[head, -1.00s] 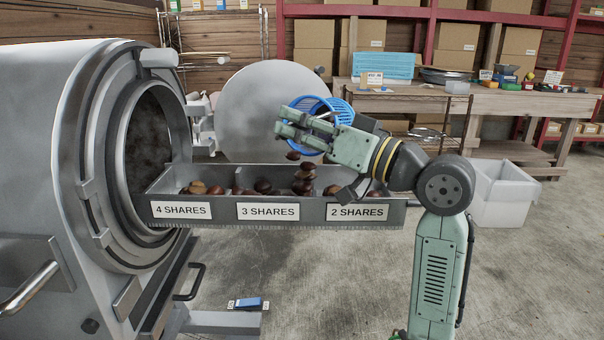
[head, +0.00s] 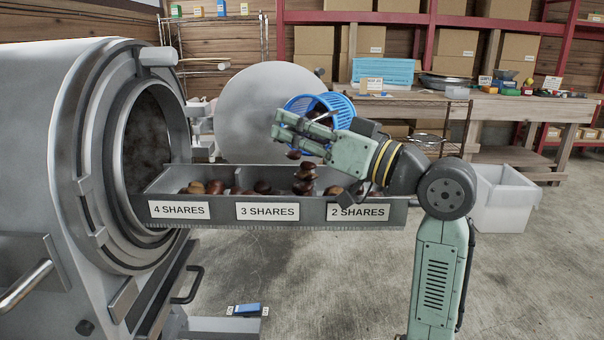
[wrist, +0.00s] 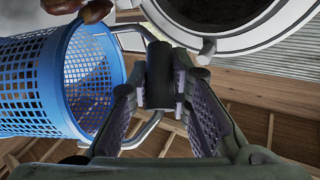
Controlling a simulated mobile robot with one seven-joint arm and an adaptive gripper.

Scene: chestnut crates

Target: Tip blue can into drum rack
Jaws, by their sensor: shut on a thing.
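The blue can (head: 335,101) is a mesh basket with a metal handle, tipped well over above the drum rack. It is large at the left of the wrist view (wrist: 35,92). My gripper (head: 292,128) is shut on the can's dark handle grip (wrist: 160,76). The drum rack (head: 224,217) is a grey metal tray with compartments labelled 4 SHARES, 3 SHARES and 2 SHARES. Brown chestnuts (head: 308,172) drop below the can, around the 3 and 2 SHARES compartments; I cannot tell which they enter. Chestnuts also lie in the 4 SHARES compartment. My gripper hides part of the can.
The roasting drum (head: 80,150) stands open at the left, with the rack in front of its mouth. A big round plate (head: 262,105) stands behind the rack. A workbench (head: 510,105) and a white bin (head: 495,205) are at the right.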

